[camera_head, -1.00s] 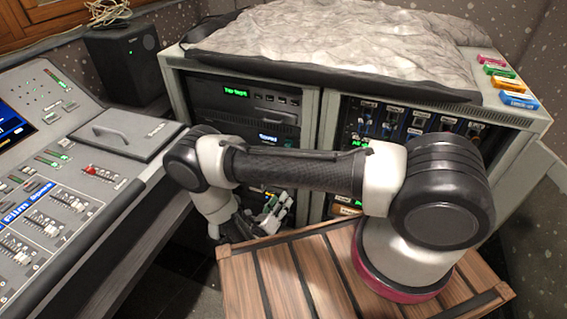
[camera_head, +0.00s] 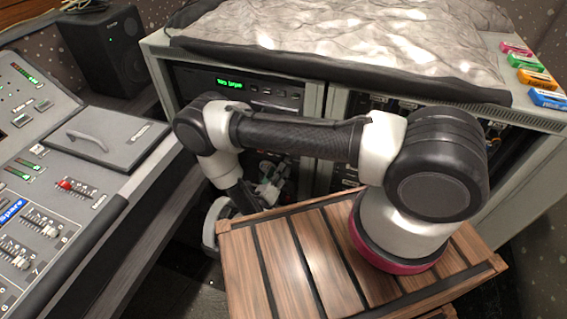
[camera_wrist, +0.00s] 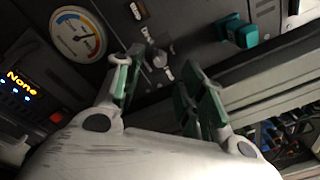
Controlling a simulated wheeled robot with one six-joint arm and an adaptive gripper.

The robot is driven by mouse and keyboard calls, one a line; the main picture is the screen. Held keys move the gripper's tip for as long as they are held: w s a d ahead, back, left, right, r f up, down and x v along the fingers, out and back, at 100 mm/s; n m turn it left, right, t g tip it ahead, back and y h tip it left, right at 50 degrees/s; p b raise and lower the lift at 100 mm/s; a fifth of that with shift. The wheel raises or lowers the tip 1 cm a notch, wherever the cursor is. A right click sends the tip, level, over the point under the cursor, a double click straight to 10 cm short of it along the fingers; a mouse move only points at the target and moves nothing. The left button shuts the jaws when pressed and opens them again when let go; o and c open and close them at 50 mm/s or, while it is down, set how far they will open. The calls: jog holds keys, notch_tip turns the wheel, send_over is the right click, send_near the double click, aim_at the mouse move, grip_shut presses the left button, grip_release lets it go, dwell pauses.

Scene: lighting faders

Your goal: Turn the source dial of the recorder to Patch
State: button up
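In the wrist view, a dark panel holds a small grey knob (camera_wrist: 160,58) with a pale pointer-like part beside it. I cannot read its labels or tell whether it is the source dial. A round gauge (camera_wrist: 78,34) with a blue-to-red scale sits to its left. My gripper (camera_wrist: 163,72) is open, its green-padded fingers apart on either side of the knob's place in the picture, with nothing seen between them. Contact cannot be told. In the head view, my gripper (camera_head: 270,183) is low in front of the rack (camera_head: 152,62), and my arm hides much of the rack's front.
In the wrist view, a lit "None" display (camera_wrist: 21,83) is at left, a teal block-like part (camera_wrist: 240,33) at upper right, and cables (camera_wrist: 290,140) at lower right. In the head view, a mixing console (camera_head: 60,190) stands left, and a wooden slatted surface (camera_head: 290,255) lies below my arm.

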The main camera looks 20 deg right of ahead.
jog(key=x, duration=0.5)
jog(key=shift+c, duration=0.2)
grip_shut()
